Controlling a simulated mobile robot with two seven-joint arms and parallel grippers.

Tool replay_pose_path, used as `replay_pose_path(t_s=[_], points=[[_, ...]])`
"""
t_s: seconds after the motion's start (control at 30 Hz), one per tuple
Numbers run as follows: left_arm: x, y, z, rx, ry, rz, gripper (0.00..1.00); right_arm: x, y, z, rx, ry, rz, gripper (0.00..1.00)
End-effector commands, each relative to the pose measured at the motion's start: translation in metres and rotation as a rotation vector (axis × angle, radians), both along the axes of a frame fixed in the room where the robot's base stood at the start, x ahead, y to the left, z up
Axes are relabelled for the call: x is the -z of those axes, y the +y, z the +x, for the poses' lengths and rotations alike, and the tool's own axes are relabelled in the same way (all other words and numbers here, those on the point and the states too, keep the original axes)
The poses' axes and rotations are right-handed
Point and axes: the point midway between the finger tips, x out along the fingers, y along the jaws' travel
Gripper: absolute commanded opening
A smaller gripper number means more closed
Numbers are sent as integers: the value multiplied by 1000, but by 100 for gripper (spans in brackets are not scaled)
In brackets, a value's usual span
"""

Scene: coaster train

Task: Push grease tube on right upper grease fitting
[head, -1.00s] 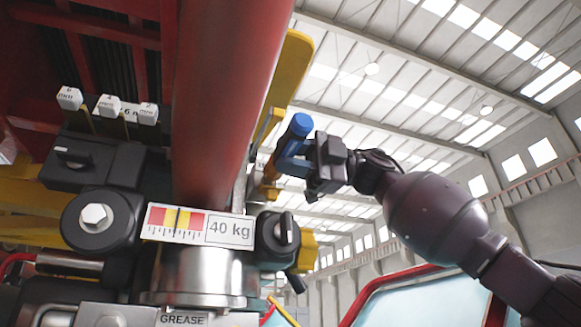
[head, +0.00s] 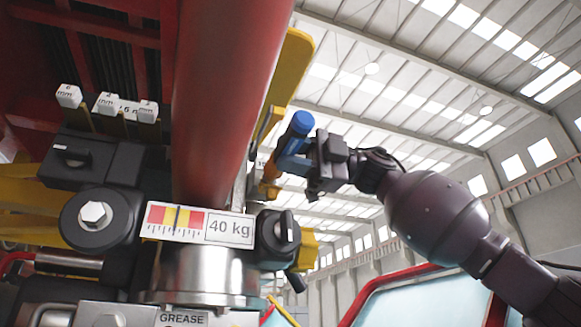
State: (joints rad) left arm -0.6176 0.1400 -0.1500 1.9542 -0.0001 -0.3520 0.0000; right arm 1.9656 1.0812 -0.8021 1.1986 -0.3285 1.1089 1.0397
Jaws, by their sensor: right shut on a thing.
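My right gripper (head: 292,158) comes in from the right and is shut on a blue cylindrical thing (head: 301,124), which looks like the grease tube's handle. The blue thing is tilted, with its top leaning right. An orange part (head: 271,168) shows just left of the gripper, beside the large red column (head: 222,95); I cannot tell whether it belongs to the tube. The right upper grease fitting cannot be made out; the gripper and column may hide it. My left gripper is not in view.
A black wheel with a hex bolt (head: 95,212) and white-tagged levers (head: 108,104) are at left. A yellow beam (head: 291,68) rises behind the column. Open hall lies at right.

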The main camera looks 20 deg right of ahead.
Motion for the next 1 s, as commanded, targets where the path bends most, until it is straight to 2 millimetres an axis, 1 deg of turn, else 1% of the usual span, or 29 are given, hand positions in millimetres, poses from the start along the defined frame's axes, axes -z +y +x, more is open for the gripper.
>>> replay_pose_path(t_s=[1.0], points=[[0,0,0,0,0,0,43,-1,0,6,3,-2,4,0]])
